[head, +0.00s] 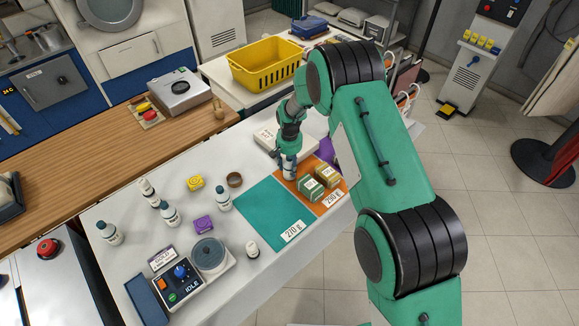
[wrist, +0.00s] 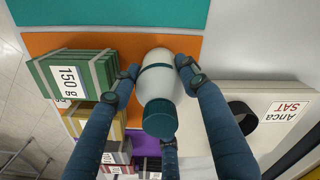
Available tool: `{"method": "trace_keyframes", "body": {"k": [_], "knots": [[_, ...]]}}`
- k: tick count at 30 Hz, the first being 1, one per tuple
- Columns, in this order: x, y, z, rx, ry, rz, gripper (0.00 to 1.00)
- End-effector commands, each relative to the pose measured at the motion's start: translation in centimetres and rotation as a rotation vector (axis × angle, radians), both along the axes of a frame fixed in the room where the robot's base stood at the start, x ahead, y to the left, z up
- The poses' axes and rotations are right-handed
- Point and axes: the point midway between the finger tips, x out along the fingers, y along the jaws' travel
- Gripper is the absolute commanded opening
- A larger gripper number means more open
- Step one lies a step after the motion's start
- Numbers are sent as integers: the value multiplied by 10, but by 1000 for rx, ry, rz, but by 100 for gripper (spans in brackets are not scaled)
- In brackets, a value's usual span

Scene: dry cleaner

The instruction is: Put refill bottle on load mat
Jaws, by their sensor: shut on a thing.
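My gripper (head: 289,158) is shut on a white refill bottle (wrist: 155,85) with a dark teal cap and band. In the wrist view the fingertips (wrist: 157,70) press on both sides of it. In the head view the bottle (head: 289,172) is upright, over the left part of the orange mat (head: 290,186). I cannot tell whether its base touches the mat. A teal mat (head: 262,215) labelled 210 g lies just left of the orange one, which is labelled 280 g or similar. I see no mat marked "load".
A green block (head: 311,188) and a yellow block (head: 327,176) stand on the orange mat, close to the bottle. A pale box (head: 268,141) lies behind. Several similar bottles (head: 224,198) and a dial device (head: 180,272) stand to the left. The teal mat is clear.

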Motion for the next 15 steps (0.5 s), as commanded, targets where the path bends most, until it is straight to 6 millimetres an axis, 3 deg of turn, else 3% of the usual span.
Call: {"method": "trace_keyframes", "body": {"k": [12,13,15], "knots": [[1,0,-3,1,-2,0,9],[0,0,-3,0,-1,0,48],[0,0,-3,0,-1,0,62]]}}
